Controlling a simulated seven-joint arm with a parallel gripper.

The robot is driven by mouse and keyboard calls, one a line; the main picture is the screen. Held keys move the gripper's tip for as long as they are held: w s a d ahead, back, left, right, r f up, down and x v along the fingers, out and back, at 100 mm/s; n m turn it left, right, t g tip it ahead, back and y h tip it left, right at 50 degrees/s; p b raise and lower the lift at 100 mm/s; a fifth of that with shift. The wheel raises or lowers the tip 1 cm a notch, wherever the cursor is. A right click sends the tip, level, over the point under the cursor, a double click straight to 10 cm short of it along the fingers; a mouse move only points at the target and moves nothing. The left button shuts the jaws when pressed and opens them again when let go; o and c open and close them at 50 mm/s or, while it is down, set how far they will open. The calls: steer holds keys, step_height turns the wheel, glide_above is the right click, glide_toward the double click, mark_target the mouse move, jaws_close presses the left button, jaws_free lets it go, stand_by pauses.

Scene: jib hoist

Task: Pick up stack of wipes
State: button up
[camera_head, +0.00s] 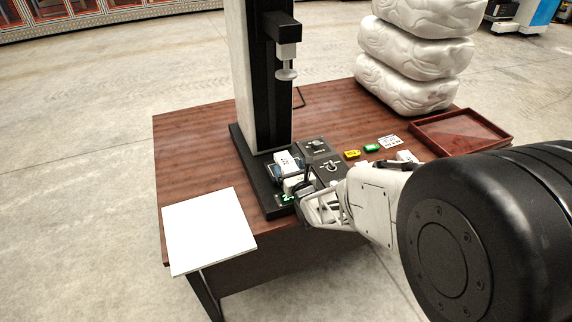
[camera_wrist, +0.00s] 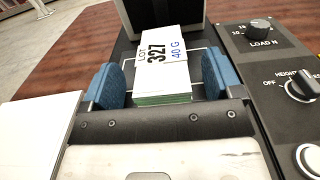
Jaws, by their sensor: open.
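The stack of wipes (camera_wrist: 163,62) is a white block with green-edged layers at its near end and a label reading "LOT 327 40 G". It lies on the dark base of the column instrument; in the head view its white top (camera_head: 286,161) shows beside my gripper. My gripper (camera_wrist: 160,82) is open, with one blue finger pad on each side of the stack's near part. A narrow gap shows on the left; contact on the right is hard to tell. The hand hides part of the instrument base in the head view.
The instrument's column (camera_head: 262,95) carries a round press foot (camera_head: 287,73) above the base. A control panel with knobs (camera_wrist: 300,88) stands to the right. A white board (camera_head: 208,230) lies left; a red tray (camera_head: 460,132) and white sacks (camera_head: 415,50) are at right.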

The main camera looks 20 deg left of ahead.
mark_target(290, 168)
steer(key=shift+w, duration=0.1)
stand_by(0.5)
steer(key=c, duration=1.1)
steer(key=shift+r, duration=0.2)
steer(key=shift+r, duration=1.45)
steer(key=shift+s+d+r, duration=0.15)
steer(key=shift+s+r, duration=0.05)
steer(key=shift+s, duration=0.05)
steer(key=s+a+r+v, duration=0.1)
steer(key=v, duration=1.4)
steer(key=shift+s+a+r, duration=0.2)
steer(key=shift+s+a, duration=0.05)
steer(key=shift+s, duration=0.15)
